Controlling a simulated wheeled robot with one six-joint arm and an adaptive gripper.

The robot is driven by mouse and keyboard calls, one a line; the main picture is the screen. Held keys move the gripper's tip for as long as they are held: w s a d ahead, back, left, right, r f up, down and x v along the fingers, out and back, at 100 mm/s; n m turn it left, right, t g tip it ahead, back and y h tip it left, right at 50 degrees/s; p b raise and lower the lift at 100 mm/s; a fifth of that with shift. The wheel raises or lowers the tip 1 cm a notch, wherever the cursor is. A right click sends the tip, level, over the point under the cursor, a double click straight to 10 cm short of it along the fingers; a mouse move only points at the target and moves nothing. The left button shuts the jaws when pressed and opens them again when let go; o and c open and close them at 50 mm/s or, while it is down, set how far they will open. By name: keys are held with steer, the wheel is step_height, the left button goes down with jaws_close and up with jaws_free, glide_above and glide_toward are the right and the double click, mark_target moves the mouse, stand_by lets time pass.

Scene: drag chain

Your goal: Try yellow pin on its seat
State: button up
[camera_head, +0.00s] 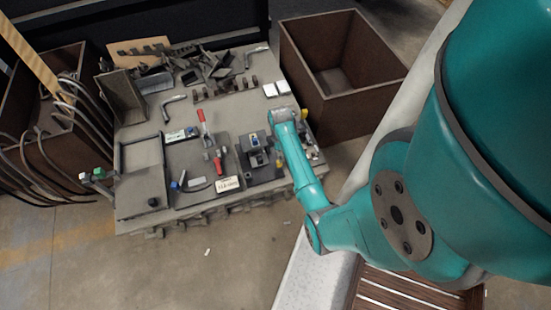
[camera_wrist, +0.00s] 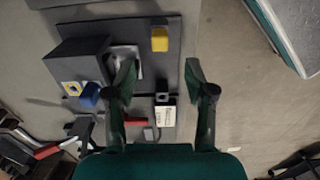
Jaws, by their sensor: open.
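In the wrist view a yellow block (camera_wrist: 160,39), which looks like the yellow pin, sits near the far right corner of a dark fixture plate (camera_wrist: 138,28). My gripper (camera_wrist: 160,74) is open. Its two dark fingers are spread wide, with nothing seen between their tips. The yellow block lies beyond the fingertips, between their lines in the picture. A dark box-shaped block (camera_wrist: 80,60) stands on the plate at left. A pale part with a yellow edge and a dark centre (camera_wrist: 72,89) lies at its near side, beside a blue piece (camera_wrist: 90,94). I cannot tell which spot is the yellow pin's seat.
A white label block (camera_wrist: 165,113) and a red-handled tool (camera_wrist: 48,151) lie nearby. In the head view the cluttered grey table (camera_head: 230,115) has brown bins at left (camera_head: 65,155) and right (camera_head: 345,95). Open floor (camera_wrist: 250,90) lies right of the plate in the wrist view.

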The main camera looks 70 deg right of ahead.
mark_target(279, 166)
step_height(279, 166, down, 9)
steer(key=shift+f, duration=0.2)
stand_by(0.3)
jaws_close()
